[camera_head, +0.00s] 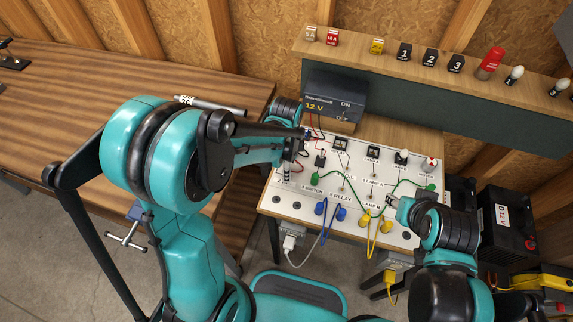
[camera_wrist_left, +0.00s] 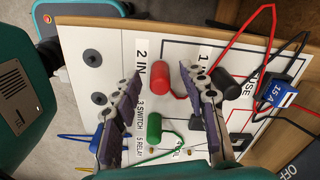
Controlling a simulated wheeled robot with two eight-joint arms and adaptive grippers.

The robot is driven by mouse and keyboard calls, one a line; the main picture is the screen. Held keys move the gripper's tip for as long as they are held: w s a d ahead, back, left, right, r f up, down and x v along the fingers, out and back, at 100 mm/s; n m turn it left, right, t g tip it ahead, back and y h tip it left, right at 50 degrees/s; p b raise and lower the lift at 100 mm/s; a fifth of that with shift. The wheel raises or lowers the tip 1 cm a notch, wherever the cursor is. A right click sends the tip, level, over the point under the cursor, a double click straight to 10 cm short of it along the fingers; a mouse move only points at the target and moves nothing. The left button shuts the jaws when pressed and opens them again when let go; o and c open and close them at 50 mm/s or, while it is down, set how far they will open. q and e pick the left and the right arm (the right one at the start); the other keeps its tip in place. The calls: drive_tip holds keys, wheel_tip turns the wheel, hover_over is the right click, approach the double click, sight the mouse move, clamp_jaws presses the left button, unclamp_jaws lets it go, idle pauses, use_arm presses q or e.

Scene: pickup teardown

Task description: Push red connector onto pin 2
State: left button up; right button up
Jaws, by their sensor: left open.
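In the left wrist view the red connector (camera_wrist_left: 166,78), with a red wire, is by the "2 IN" label (camera_wrist_left: 141,62) on the white board. I cannot tell whether it is seated on pin 2, whose pin I cannot make out. My left gripper (camera_wrist_left: 163,112) is open, with one finger on each side of the red connector and no clear contact. In the head view this gripper (camera_head: 287,172) is over the board's left end, and its arm hides part of the board. My right gripper (camera_head: 393,202) is by the board's right front; its jaws are too small to judge.
A green connector (camera_wrist_left: 168,127) and a black connector (camera_wrist_left: 227,83) are close to the left fingers. A blue 15 A fuse (camera_wrist_left: 284,94) is farther right. A 12 V supply (camera_head: 334,97) stands behind the board (camera_head: 272,203). Blue plugs (camera_head: 330,211) and yellow plugs (camera_head: 376,223) line its front.

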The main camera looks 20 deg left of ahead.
use_arm(q)
wheel_tip(320, 180, up, 12)
idle(0.4)
drive_tip(key=s+a+n+t, duration=0.2)
drive_tip(key=s+n+t, duration=0.1)
drive_tip(key=s+n, duration=0.2)
drive_tip(key=s+a+r+n+t, duration=0.1)
drive_tip(key=s+n+t, duration=0.3)
drive_tip(key=n, duration=0.5)
drive_tip(key=shift+s+a+r+n+b, duration=0.2)
drive_tip(key=shift+s+a+n+b, duration=0.2)
drive_tip(key=shift+s+a, duration=0.35)
drive_tip(key=shift+w, duration=0.1)
